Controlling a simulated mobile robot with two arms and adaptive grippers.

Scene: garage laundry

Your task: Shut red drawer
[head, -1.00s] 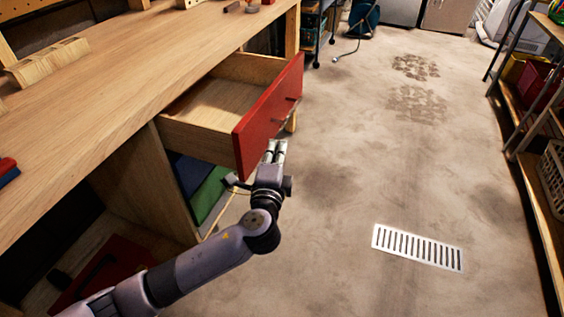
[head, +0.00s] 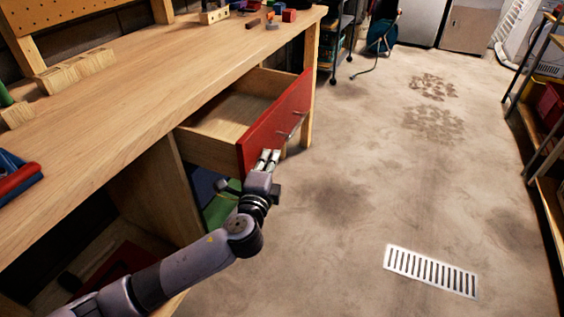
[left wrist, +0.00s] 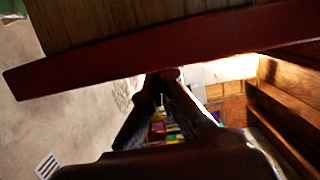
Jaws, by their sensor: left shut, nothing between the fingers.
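The red drawer (head: 262,132) stands part-way open under the workbench, its bare wood inside showing and its red front facing the floor space. A thin metal handle is on the front. My left gripper (head: 266,158) is shut and empty, with its fingertips at the outer face of the red front, near its lower edge and near end. In the left wrist view the red drawer (left wrist: 120,78) crosses the top as a dark red band, and the left gripper (left wrist: 163,78) points up at its edge. Touch is hard to tell. My right gripper is not in view.
The wooden workbench (head: 130,95) fills the left, with blocks and a red and blue item on top. Open shelving (head: 545,150) stands at the right. The concrete floor (head: 360,200) between is clear, with a flat white drain grate (head: 430,271).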

